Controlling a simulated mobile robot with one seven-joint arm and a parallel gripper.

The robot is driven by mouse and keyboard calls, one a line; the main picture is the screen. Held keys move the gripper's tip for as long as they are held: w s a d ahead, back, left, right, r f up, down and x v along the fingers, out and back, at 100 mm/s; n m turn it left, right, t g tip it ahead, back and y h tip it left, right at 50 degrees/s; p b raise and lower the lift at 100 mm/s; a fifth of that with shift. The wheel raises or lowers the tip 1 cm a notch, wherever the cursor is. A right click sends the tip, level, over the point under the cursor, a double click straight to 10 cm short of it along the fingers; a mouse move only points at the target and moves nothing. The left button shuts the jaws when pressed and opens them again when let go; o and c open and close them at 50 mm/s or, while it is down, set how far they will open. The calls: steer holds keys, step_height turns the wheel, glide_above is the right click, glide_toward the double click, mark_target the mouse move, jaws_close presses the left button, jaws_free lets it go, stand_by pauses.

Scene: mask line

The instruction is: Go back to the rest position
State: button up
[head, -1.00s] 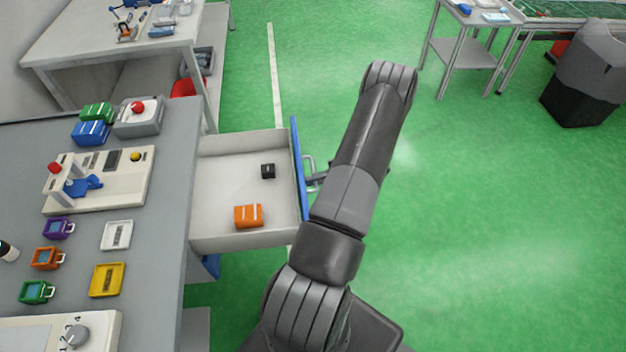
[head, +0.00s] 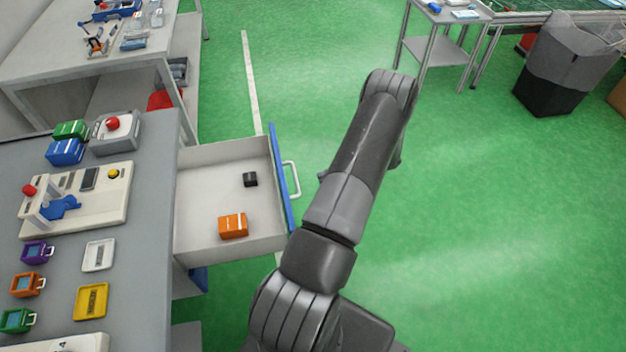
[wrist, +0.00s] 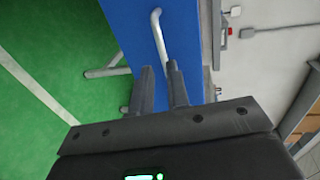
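My arm (head: 345,195) reaches out over the floor to the right of an open drawer (head: 200,215). In the head view my gripper is almost wholly hidden behind the arm. In the wrist view my gripper (wrist: 160,67) has its two fingers apart with nothing between them. The drawer's pale handle (wrist: 158,35) lies just beyond the fingertips, on the blue drawer front (wrist: 185,45). In the head view the handle (head: 296,180) stands clear of my arm, with a gap of green floor between.
The grey workbench (head: 145,240) with several devices and trays is at left. A dark bin (head: 550,90) and a small side table (head: 440,50) stand at the back right. Floor at right is clear.

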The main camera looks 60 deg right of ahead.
steer(key=shift+s+d+r, duration=0.1)
steer(key=shift+s+d, duration=0.2)
steer(key=shift+s, duration=0.05)
steer(key=shift+w, duration=0.1)
